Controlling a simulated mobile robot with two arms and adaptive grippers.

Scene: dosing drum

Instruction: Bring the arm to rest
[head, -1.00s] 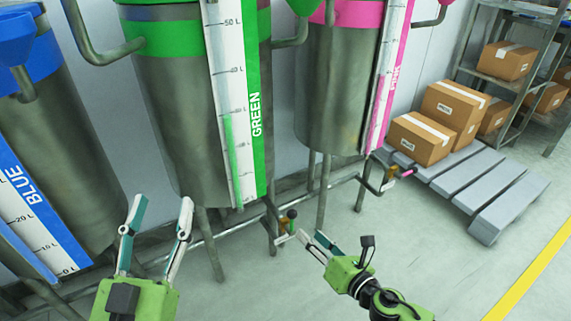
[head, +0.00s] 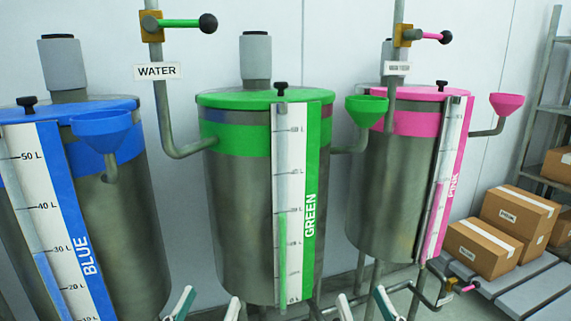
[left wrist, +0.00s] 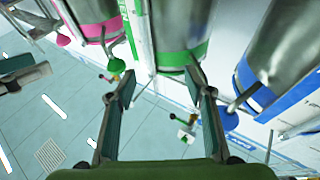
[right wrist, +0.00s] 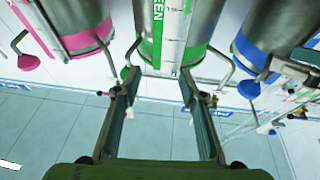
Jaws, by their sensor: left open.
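My left gripper (head: 210,304) shows only by its fingertips at the bottom edge of the head view, below the green drum (head: 240,205). Its fingers are spread and empty in the left wrist view (left wrist: 160,88). My right gripper (head: 363,304) also shows only its fingertips, at the bottom edge below the pink drum (head: 385,200). Its fingers are spread with nothing between them in the right wrist view (right wrist: 160,85). Both grippers appear apart from the drums. My arms are hidden below the head view's edge.
The blue drum (head: 120,220) stands at the left. A blue funnel (head: 100,126), a green funnel (head: 367,108) and a pink funnel (head: 507,103) stick out on pipes. A green-handled water valve (head: 180,23) is above. Cardboard boxes (head: 515,213) sit on a pallet at right.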

